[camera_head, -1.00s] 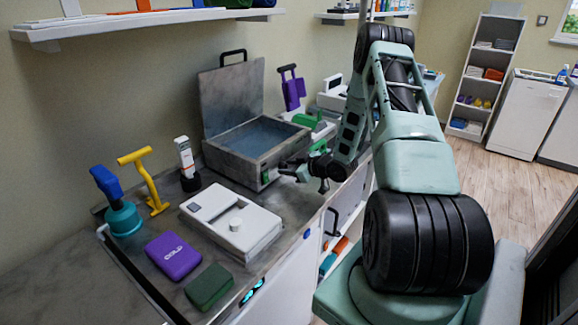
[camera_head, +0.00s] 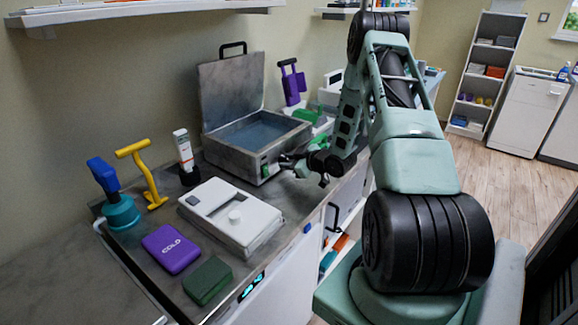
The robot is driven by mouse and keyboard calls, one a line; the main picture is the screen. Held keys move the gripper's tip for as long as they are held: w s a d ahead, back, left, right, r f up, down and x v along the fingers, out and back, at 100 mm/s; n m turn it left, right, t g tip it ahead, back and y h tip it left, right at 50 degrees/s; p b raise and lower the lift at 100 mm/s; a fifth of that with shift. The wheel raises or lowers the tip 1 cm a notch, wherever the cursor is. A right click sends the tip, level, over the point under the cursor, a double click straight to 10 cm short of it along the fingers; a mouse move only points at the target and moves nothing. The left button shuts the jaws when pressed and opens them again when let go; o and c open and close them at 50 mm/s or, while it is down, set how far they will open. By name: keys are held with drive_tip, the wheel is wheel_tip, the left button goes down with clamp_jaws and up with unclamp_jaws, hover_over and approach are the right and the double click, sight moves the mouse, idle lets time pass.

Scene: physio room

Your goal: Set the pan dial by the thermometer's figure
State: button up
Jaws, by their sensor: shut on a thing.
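The pan (camera_head: 238,162) is a grey metal box with its lid open against the wall and water inside. A green panel (camera_head: 265,168) marks the dial area at the right end of its front. My gripper (camera_head: 284,161) is at that panel, shut on the dial; the fingers hide the dial itself and its setting. The thermometer (camera_head: 182,147) is white with an orange mark, upright in a black holder (camera_head: 189,176) left of the pan. Its figure is too small to read.
A white device with a round knob (camera_head: 231,217), a purple COLD pack (camera_head: 171,248) and a dark green block (camera_head: 207,280) lie in front. A yellow tool (camera_head: 146,175) and a teal-based blue tool (camera_head: 121,212) stand left. A shelf (camera_head: 145,14) overhangs the counter.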

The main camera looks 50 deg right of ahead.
drive_tip(key=n+h+b, duration=0.1)
drive_tip(key=n+b, duration=0.1)
drive_tip(key=b, duration=0.3)
drive_tip(key=f+n+t+h+b, duration=0.1)
drive_tip(key=n+b, duration=0.1)
drive_tip(key=b, duration=0.4)
drive_tip(key=shift+a+h, duration=0.2)
drive_tip(key=shift+h, duration=0.2)
drive_tip(key=n+h+b, duration=0.1)
drive_tip(key=n+b, duration=0.1)
drive_tip(key=b, duration=0.3)
drive_tip(key=shift+t+b, duration=0.3)
drive_tip(key=shift+b, duration=0.05)
drive_tip(key=shift+r+n+h+b, duration=0.3)
drive_tip(key=shift+n+b, duration=0.4)
drive_tip(key=shift+b, duration=0.45)
drive_tip(key=o, duration=0.7)
drive_tip(key=shift+s+r, duration=0.1)
drive_tip(key=shift+s, duration=0.05)
